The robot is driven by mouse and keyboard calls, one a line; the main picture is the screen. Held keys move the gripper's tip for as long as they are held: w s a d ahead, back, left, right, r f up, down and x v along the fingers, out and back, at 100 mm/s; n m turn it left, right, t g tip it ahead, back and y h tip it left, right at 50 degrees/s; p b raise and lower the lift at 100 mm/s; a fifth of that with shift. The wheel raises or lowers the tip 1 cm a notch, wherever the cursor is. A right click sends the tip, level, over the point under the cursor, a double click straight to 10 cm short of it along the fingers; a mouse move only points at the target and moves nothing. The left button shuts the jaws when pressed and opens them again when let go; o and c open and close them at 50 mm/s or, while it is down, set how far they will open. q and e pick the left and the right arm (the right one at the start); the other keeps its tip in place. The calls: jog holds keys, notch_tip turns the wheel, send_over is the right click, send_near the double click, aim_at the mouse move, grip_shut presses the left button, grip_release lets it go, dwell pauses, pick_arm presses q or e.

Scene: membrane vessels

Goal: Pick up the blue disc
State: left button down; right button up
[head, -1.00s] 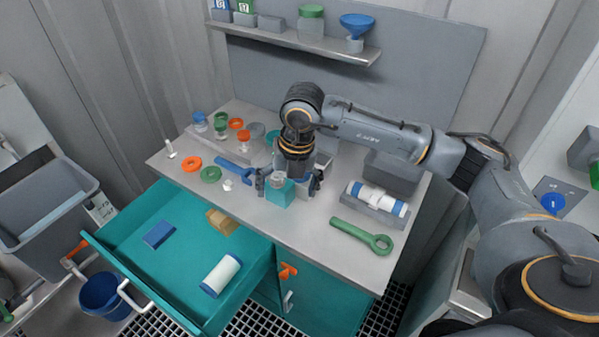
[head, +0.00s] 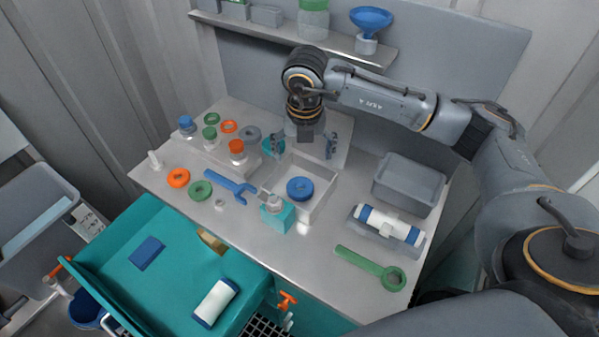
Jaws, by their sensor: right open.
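The blue disc (head: 300,188) is a ring-like disc with a dark centre. It lies inside a shallow light-grey square tray (head: 326,196) on the workbench. My right gripper (head: 305,152) is open and empty, pointing down above the back part of the tray, behind the blue disc in the picture. Its fingers are spread to either side and do not touch the disc. My left gripper is not in view.
A teal block with a clear top (head: 277,215) stands at the tray's front left corner. A blue wrench (head: 231,184), green ring (head: 200,190) and orange ring (head: 178,177) lie left. A grey bin (head: 408,184), white cylinder (head: 390,224) and green wrench (head: 371,268) are right. A teal drawer (head: 133,285) is open.

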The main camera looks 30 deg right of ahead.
jog(key=f, duration=0.2)
jog(key=p, duration=0.2)
send_over(300, 186)
jog(key=s, duration=0.1)
notch_tip(300, 186, down, 6)
jog(key=shift+d, duration=0.1)
jog(key=shift+f, duration=0.25)
jog(key=f, duration=0.1)
jog(key=f+p, duration=0.2)
jog(key=f, duration=0.1)
jog(key=shift+w+a+f, duration=0.1)
jog(key=shift+w+a, duration=0.1)
jog(key=shift+w, duration=0.1)
jog(key=shift+w+f+p, duration=0.1)
jog(key=shift+f+p, duration=0.15)
jog(key=shift+p, duration=0.05)
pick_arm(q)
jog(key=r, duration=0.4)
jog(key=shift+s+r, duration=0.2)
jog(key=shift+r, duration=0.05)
pick_arm(e)
jog(key=shift+d+f, duration=0.1)
jog(key=shift+c, duration=0.7)
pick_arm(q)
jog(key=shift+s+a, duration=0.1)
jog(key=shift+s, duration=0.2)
pick_arm(e)
jog(key=c, duration=1.1)
